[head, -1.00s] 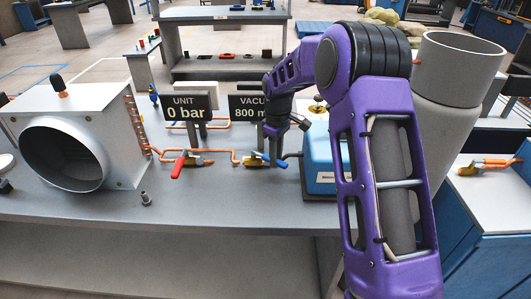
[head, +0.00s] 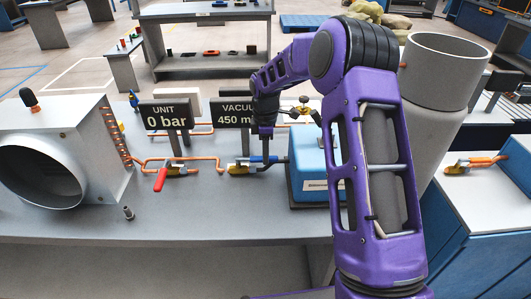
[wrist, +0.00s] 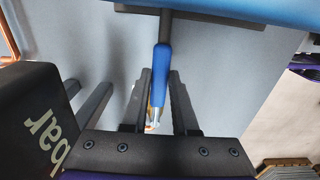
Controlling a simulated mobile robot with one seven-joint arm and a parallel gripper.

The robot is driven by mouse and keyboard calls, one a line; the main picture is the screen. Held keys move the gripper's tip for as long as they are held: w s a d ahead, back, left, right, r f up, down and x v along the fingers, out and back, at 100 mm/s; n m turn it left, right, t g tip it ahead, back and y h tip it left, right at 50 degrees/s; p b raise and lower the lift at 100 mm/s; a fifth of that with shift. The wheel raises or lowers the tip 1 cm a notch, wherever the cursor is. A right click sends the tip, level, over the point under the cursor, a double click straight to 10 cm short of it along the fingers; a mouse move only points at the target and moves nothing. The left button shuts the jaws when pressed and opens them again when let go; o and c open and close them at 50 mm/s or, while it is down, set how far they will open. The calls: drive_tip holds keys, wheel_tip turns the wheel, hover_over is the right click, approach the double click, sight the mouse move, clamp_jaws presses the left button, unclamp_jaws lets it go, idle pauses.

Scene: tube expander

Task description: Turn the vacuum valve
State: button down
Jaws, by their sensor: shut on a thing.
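The vacuum valve has a blue lever (head: 272,159) and a brass body (head: 238,168) on the copper pipe in the head view. Its lever points right, toward the blue box. My gripper (head: 265,158) reaches down from above onto this lever. In the wrist view my gripper (wrist: 159,90) has one finger on each side of the blue lever (wrist: 161,68), and is shut on it. The vacuum sign (head: 233,114) reads 450 and is partly hidden by my arm. A second valve with a red lever (head: 160,180) sits to the left.
The unit sign (head: 164,114), reading 0 bar, stands left of my gripper. A blue box (head: 315,165) is close on the right. A white housing with a round opening (head: 75,150) stands at the left. The front strip of the grey bench (head: 200,220) is mostly clear.

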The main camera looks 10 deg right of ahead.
idle(0.3)
drive_tip(key=c, duration=0.7)
unclamp_jaws()
drive_tip(key=shift+r, duration=0.1)
wheel_tip(320, 180, up, 17)
drive_tip(key=shift+r, duration=0.15)
